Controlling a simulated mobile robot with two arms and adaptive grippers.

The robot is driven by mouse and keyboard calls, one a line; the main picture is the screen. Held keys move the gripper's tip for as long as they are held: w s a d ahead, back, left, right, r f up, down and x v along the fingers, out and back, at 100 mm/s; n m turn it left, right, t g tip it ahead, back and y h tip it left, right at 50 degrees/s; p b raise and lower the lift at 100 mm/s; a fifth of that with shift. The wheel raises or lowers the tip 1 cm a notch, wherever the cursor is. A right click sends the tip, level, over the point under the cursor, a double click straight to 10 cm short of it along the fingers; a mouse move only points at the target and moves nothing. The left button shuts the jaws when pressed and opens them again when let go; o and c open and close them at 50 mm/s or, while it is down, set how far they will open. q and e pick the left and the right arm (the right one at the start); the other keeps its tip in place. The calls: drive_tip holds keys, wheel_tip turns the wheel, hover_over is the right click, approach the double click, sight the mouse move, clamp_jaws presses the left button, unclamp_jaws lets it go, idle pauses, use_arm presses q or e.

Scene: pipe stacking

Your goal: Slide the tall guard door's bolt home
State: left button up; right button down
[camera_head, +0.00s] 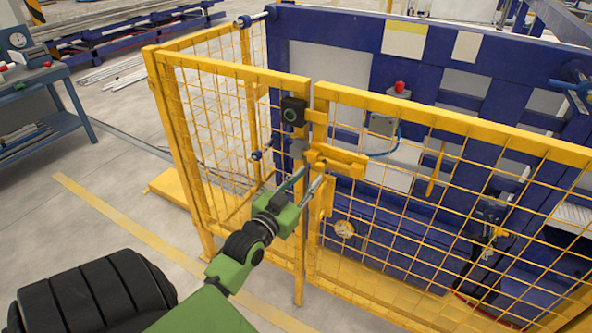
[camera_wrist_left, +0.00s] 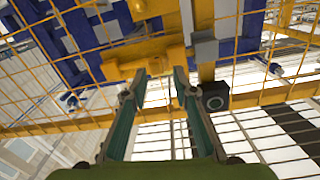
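The tall guard door (camera_head: 440,205) is a yellow frame with wire mesh, standing beside a yellow fixed mesh panel (camera_head: 230,140). A yellow bolt assembly (camera_head: 337,161) sits on the door's left edge, by the gap to the post. It also shows in the left wrist view (camera_wrist_left: 145,58). I cannot tell whether its bar reaches across the gap. My left gripper (camera_head: 311,176) is just below and in front of the bolt. In the left wrist view its two fingers (camera_wrist_left: 160,87) are apart with nothing between them. My right gripper is not in view.
A blue machine (camera_head: 330,30) stands behind the mesh. A blue workbench (camera_head: 40,85) is at far left. Floor left of the guard is open.

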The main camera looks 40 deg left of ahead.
use_arm(q)
drive_tip(key=v, duration=0.6)
idle(0.4)
drive_tip(key=s+d+f+g+h, duration=0.1)
drive_tip(key=d+f+g, duration=0.1)
drive_tip(key=f, duration=1)
drive_tip(key=s+d+f+g, duration=0.1)
drive_tip(key=f+g, duration=0.2)
drive_tip(key=f, duration=0.9)
drive_tip(key=s+d+f+g+h, duration=0.1)
drive_tip(key=s+d+f+g, duration=0.2)
drive_tip(key=f, duration=0.5)
drive_tip(key=s+d+f+g+h, duration=0.1)
drive_tip(key=s+d+f, duration=0.3)
drive_tip(key=f, duration=0.5)
drive_tip(key=s+d+f+m+g, duration=0.1)
drive_tip(key=s+d+f+g, duration=0.1)
drive_tip(key=s+f, duration=0.4)
drive_tip(key=s+d+f+m+g, duration=0.1)
drive_tip(key=s+d+f+g, duration=0.2)
drive_tip(key=s, duration=1.1)
drive_tip(key=s+d+f+m+g, duration=0.1)
drive_tip(key=s+d+f+g, duration=0.1)
drive_tip(key=s+f, duration=0.8)
drive_tip(key=shift+s+d+g+h, duration=0.2)
drive_tip(key=shift+d+g+h, duration=0.1)
drive_tip(key=shift+d+h, duration=0.1)
drive_tip(key=shift+f, duration=0.1)
